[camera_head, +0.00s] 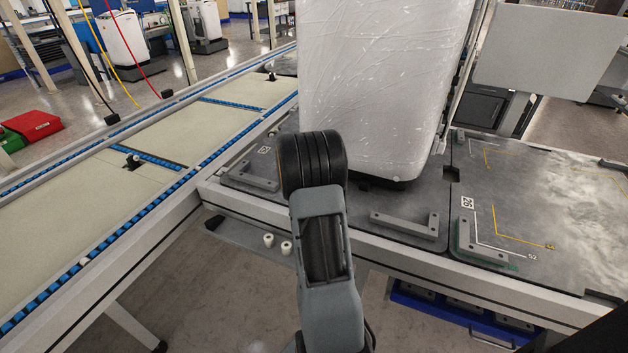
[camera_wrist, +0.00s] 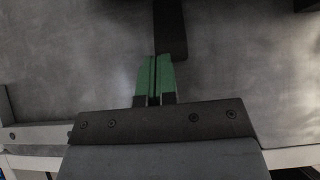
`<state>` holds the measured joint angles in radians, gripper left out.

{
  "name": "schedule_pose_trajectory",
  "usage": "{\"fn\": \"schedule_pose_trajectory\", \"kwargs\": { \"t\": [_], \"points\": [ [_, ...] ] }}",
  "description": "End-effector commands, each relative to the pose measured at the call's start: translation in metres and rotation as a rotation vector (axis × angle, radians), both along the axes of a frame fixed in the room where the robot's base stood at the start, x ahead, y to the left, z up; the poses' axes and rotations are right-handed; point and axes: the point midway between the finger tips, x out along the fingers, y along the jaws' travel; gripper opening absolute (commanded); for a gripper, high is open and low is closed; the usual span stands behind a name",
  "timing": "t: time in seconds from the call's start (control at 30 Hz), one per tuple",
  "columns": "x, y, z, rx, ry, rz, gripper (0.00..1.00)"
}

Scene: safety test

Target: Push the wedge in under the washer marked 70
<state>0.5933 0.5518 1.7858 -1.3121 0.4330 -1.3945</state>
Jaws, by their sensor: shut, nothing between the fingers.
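A washer (camera_head: 380,80), white and wrapped in clear film, stands upright on the grey platform in the head view; no number 70 is readable on it. In the wrist view, a dark narrow block (camera_wrist: 170,28), probably the wedge, lies on the grey surface just ahead of my fingertips. My gripper (camera_wrist: 155,62) has green fingers, shut together with nothing between them. Its tips are close to the block's near end; I cannot tell whether they touch. In the head view my arm hides the gripper and the block.
A dark part (camera_wrist: 306,4) shows at the wrist view's top right. Grey corner brackets (camera_head: 405,226) lie along the platform's front edge, with another bracket (camera_head: 480,242) further right. A conveyor with blue rollers (camera_head: 150,158) runs at left. The platform at right (camera_head: 570,205) is mostly clear.

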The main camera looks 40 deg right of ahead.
Motion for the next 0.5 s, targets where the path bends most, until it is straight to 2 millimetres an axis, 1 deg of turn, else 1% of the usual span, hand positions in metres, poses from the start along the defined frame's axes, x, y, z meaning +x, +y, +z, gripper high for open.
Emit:
{"fn": "schedule_pose_trajectory", "kwargs": {
  "t": [0.03,0.1,0.2,0.5],
  "points": [
    [0.001,-0.007,0.002,0.002,0.002,-0.001,0.00],
    [0.002,-0.015,0.002,0.001,0.002,0.000,0.00],
    [0.003,-0.023,0.001,0.001,0.001,0.004,0.00],
    [-0.001,-0.032,-0.002,0.002,0.001,-0.005,0.00]
  ]
}}
